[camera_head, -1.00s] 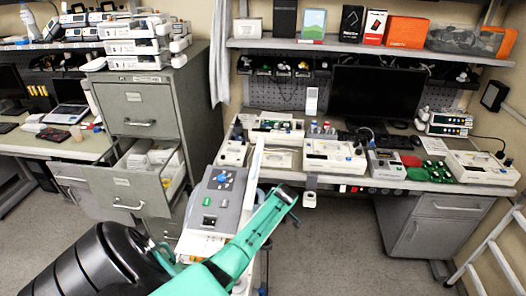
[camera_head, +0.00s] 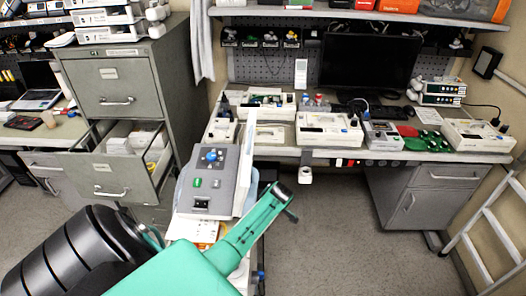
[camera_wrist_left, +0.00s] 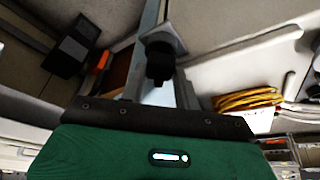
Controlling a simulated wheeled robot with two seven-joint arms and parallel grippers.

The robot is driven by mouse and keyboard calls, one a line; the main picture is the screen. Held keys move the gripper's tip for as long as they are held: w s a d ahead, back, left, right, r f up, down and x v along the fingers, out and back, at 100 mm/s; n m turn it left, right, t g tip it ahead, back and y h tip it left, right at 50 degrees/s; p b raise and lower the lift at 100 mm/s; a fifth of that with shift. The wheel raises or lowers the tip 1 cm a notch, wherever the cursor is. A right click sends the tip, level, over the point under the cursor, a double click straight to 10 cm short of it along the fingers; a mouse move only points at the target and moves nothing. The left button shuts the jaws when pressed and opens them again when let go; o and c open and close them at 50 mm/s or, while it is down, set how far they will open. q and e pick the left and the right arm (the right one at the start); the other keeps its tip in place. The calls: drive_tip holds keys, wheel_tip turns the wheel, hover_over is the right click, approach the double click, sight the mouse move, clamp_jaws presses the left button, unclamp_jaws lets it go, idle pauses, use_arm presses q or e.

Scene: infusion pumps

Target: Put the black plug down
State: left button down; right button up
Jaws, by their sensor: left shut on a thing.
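The black plug (camera_wrist_left: 160,62) shows in the left wrist view, held in front of the green wrist housing. My left gripper (camera_wrist_left: 160,85) is shut on it. In the head view my green left arm comes in from the lower left, and its far end (camera_head: 284,194) is over the floor, right of the grey pump-like device (camera_head: 212,182). The fingers and the plug are too small or hidden there to make out. My right gripper is in neither current view.
The workbench (camera_head: 352,156) behind carries several white devices and a dark monitor (camera_head: 370,68). A grey filing cabinet (camera_head: 122,82) with an open drawer (camera_head: 108,180) stands left. A ladder (camera_head: 490,235) stands right. Coiled yellow cable (camera_wrist_left: 248,99) shows in the left wrist view.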

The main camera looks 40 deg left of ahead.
use_arm(q)
drive_tip(key=shift+a+f, duration=0.2)
drive_tip(key=shift+f, duration=0.2)
drive_tip(key=shift+a, duration=0.1)
drive_tip(key=shift+r, duration=0.2)
drive_tip(key=shift+d, duration=0.3)
drive_tip(key=shift+f, duration=0.15)
drive_tip(key=c, duration=1)
unclamp_jaws()
drive_tip(key=shift+a+f, duration=0.1)
drive_tip(key=shift+a, duration=0.05)
use_arm(e)
drive_tip(key=shift+a+f, duration=0.15)
drive_tip(key=shift+f, duration=0.05)
